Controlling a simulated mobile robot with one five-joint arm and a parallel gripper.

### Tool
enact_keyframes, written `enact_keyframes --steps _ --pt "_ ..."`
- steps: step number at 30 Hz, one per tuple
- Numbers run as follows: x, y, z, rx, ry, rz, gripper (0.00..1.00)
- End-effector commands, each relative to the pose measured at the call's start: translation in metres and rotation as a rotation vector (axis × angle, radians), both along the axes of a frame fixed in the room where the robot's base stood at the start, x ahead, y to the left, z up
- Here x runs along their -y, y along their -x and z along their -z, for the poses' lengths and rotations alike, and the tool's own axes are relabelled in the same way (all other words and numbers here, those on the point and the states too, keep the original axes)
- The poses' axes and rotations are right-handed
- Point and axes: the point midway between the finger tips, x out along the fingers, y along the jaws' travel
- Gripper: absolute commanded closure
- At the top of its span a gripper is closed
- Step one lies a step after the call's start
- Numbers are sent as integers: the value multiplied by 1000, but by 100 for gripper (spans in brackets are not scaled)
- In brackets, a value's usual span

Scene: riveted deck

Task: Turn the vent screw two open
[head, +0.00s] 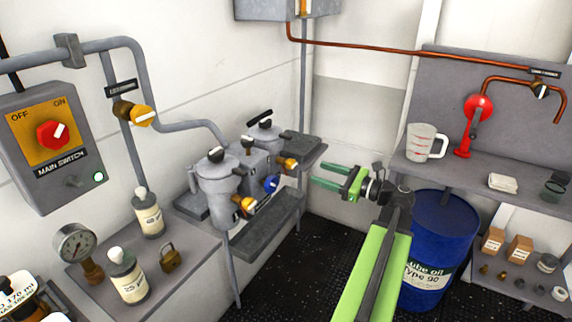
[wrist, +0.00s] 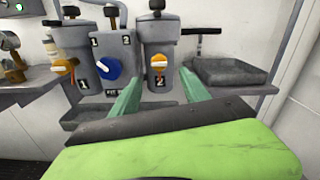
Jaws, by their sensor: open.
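The grey filter unit (head: 220,185) stands against the left wall, with two canisters. In the wrist view, the canister marked 2 (wrist: 156,38) carries an orange knob (wrist: 158,63) with a pale horizontal bar, above its number. That knob shows in the head view (head: 290,163), left of my gripper. A black knob (wrist: 157,6) tops this canister; I cannot tell from a label which is the vent screw. My gripper (head: 313,176) is open and empty, its green fingers pointing at the unit. In the wrist view the fingertips (wrist: 158,78) frame canister 2's lower front, apart from the knob.
A blue knob (wrist: 109,67) sits between the canisters. Canister 1 has its own orange knob (wrist: 65,66). A grey tray (head: 265,230) lies below the unit. A blue drum (head: 440,230) stands right of my arm. Bottles and a padlock (head: 171,258) occupy the left bench.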

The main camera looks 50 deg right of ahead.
Motion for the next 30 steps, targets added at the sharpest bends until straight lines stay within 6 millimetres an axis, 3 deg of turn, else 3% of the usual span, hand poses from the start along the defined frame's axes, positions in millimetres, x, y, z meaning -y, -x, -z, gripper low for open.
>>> enact_keyframes --steps 9,15,27,30 --pt "-22 -82 0 0 1 -8 46" --pt "-30 -115 0 -1 1 -7 46" --pt "-34 -126 0 -1 1 -7 46" --pt "-34 -126 0 -1 1 -7 58"
